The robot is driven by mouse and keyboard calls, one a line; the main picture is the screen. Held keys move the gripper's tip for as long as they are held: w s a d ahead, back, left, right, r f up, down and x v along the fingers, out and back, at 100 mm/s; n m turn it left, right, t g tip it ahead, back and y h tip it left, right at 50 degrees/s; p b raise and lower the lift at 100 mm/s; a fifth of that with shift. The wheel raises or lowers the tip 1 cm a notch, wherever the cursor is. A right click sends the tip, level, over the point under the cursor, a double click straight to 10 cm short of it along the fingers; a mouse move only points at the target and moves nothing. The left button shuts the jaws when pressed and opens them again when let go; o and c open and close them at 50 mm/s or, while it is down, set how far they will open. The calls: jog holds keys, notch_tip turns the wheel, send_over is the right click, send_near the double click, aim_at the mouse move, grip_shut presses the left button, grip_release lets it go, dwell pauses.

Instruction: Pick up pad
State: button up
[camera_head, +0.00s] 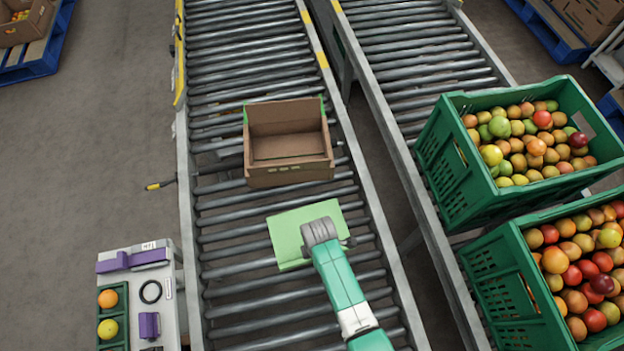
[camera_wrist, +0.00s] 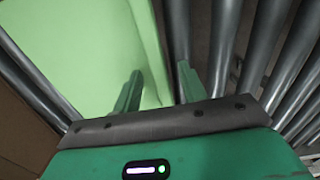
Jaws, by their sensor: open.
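The light green pad (camera_head: 290,232) lies on the left roller conveyor, just in front of the open cardboard box. It fills the upper left of the wrist view (camera_wrist: 70,50). My gripper (camera_wrist: 161,80) is open, with two green fingers. In the wrist view one finger overlaps the pad and the other shows over the rollers, so the pad's right edge runs between them. I cannot tell whether either finger touches it. In the head view my grey wrist covers part of the pad's right side, and the fingers are hidden.
The open cardboard box (camera_head: 288,175) stands on the left roller conveyor (camera_head: 230,265) behind the pad. A small bench (camera_head: 172,318) with purple items and fruit is at lower left. Bare rollers surround the pad.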

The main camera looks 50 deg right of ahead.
jog(key=shift+f, duration=0.25)
grip_shut()
jog(key=shift+r, duration=0.15)
jog(key=shift+r+p, duration=0.3)
jog(key=shift+p, duration=0.1)
notch_tip(320, 180, up, 3)
jog(key=shift+s+a+r+p, duration=0.1)
jog(key=shift+a+p, duration=0.05)
jog(key=shift+p, duration=0.9)
jog(key=s+a+p, duration=0.1)
jog(key=s+a, duration=0.2)
jog(key=s, duration=0.1)
jog(key=s+a+p, duration=0.2)
jog(key=s+a, duration=0.1)
jog(key=s, duration=0.1)
jog(key=s+a+r+p, duration=0.1)
jog(key=s+a, duration=0.1)
jog(key=s, duration=0.3)
jog(key=shift+a, duration=0.4)
